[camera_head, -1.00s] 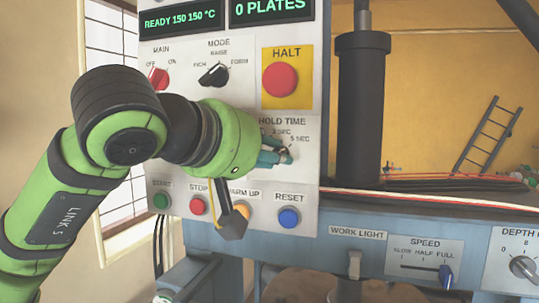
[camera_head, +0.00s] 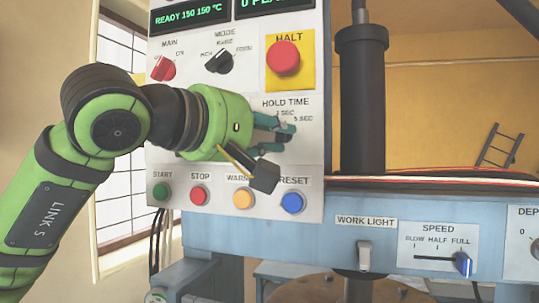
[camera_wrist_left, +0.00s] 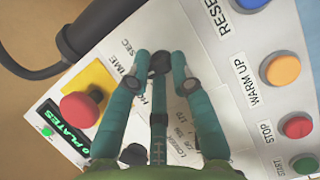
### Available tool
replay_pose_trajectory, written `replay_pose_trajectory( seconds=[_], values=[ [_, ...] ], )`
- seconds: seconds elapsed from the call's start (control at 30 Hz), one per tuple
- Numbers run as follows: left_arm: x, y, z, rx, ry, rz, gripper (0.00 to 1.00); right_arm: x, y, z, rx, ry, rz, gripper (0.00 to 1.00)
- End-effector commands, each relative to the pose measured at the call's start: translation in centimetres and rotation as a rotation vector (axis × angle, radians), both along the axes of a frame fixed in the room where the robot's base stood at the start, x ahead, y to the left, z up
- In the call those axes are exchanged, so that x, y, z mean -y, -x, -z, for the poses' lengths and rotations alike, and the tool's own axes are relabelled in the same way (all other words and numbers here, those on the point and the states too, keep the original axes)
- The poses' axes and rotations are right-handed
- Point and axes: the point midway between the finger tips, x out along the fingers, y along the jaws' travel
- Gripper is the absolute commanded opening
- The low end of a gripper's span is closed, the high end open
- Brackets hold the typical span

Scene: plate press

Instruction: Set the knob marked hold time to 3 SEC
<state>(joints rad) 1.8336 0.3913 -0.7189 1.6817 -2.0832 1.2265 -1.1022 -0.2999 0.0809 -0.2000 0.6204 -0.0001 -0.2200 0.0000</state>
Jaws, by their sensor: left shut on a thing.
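The HOLD TIME knob (camera_wrist_left: 158,62) is dark and sits on the white panel; it shows between the fingertips in the left wrist view. In the head view the fingers cover it, below the HOLD TIME label (camera_head: 286,103). Marks that read as SEC values, one of them 5 SEC, show beside the fingers. My left gripper (camera_head: 285,128) has its teal fingers shut on the knob; it also shows in the left wrist view (camera_wrist_left: 160,65). I cannot tell which mark the knob points to. My right gripper is not in view.
The red HALT button (camera_head: 284,58) is just above the gripper. The START (camera_head: 160,191), STOP (camera_head: 200,194), WARM UP (camera_head: 243,198) and RESET (camera_head: 292,202) buttons line the panel below. The MODE knob (camera_head: 219,61) is up left. A dark press column (camera_head: 361,110) stands at right.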

Motion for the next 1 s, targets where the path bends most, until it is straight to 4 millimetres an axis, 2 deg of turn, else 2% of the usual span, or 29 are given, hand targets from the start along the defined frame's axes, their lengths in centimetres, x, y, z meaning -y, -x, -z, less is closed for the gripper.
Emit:
replay_pose_trajectory(
  seconds=[0.03, 0.23, 0.8, 0.83, 0.9, 1.0],
  values=[
    [0.4, 0.1, 0.7, -0.013, 0.02, 0.008, 0.0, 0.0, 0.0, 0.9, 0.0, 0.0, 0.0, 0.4],
    [0.3, 0.1, 0.5, -0.035, 0.093, 0.007, 0.0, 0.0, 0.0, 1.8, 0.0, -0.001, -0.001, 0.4],
    [0.3, 0.1, 0.0, -0.042, 0.13, 0.007, 0.0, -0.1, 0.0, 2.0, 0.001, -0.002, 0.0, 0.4],
    [0.3, 0.1, 0.0, -0.042, 0.131, 0.007, 0.27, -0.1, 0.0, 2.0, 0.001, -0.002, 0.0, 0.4],
    [0.3, 0.1, 0.0, -0.042, 0.131, 0.007, 0.49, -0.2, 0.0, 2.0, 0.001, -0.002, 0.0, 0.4],
    [0.2, 0.1, 0.0, -0.041, 0.131, 0.005, 0.49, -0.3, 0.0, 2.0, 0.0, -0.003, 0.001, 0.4]
  ],
)
